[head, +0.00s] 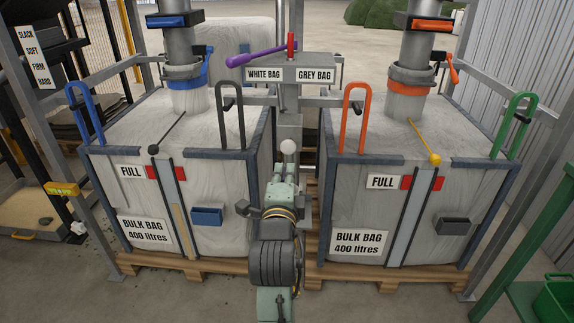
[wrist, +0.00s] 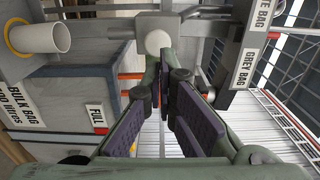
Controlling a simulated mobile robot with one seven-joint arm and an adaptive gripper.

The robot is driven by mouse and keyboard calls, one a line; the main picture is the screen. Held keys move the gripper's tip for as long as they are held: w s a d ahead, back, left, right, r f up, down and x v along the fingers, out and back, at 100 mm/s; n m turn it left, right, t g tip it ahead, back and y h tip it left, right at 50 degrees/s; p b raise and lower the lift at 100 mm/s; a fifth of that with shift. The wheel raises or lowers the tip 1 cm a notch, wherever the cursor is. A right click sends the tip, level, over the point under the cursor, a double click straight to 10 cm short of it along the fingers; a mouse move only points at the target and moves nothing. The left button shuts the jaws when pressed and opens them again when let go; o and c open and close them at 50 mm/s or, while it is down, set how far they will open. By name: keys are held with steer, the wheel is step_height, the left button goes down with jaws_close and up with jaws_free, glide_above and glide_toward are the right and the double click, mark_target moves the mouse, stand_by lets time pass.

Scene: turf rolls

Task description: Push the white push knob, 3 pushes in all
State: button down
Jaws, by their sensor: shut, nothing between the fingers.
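The white push knob (head: 288,147) is a pale ball on the front of the grey post between the two bulk bags, below the label box. In the wrist view the knob (wrist: 158,42) appears just past my fingertips. My gripper (head: 285,170) is just in front of and below the knob in the head view, fingers pointing at it. In the wrist view my gripper (wrist: 163,78) is shut with nothing held. The lower edge of the knob meets a fingertip in the picture; I cannot tell whether they touch.
A bulk bag in a frame stands on each side, left (head: 206,190) and right (head: 350,190). A label box (head: 290,74) with a purple lever (head: 262,52) and a red handle (head: 291,44) sits above the knob. An orange loop handle (head: 355,118) rises to the right.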

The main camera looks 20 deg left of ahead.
mark_target(288, 147)
steer(key=p+x, duration=0.2)
steer(key=x, duration=0.5)
steer(key=shift+w+a+r, duration=0.1)
steer(key=shift+w, duration=0.4)
